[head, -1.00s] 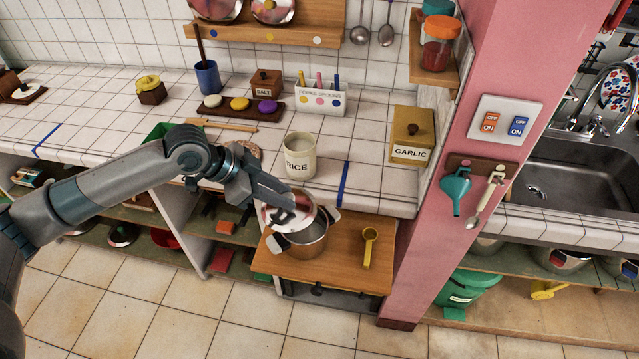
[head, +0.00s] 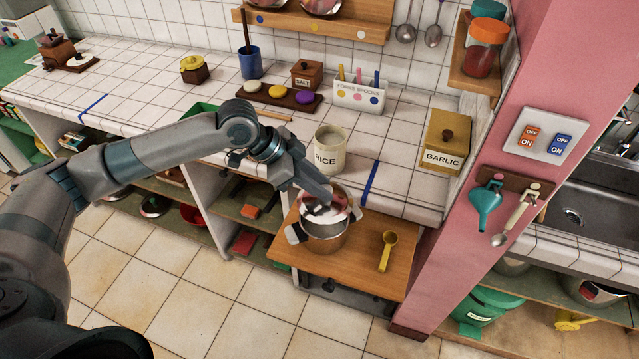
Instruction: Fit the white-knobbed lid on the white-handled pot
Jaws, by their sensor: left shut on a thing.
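The steel pot (head: 326,243) with white side handles stands on the pull-out wooden board at the right end of the counter. My left gripper (head: 320,205) is shut on a shiny lid (head: 341,206) at the pot's mouth. The lid covers the back part of the opening, and a strip of the inside shows at the front. The gripper hides the lid's knob, so I cannot tell its colour. I cannot tell whether the lid touches the rim. My right gripper is not in view.
A yellow scoop (head: 387,251) lies on the wooden board (head: 359,262) right of the pot. The RICE jar (head: 331,150) stands on the counter behind my gripper. The GARLIC box (head: 447,141) and the pink pillar (head: 466,230) are to the right.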

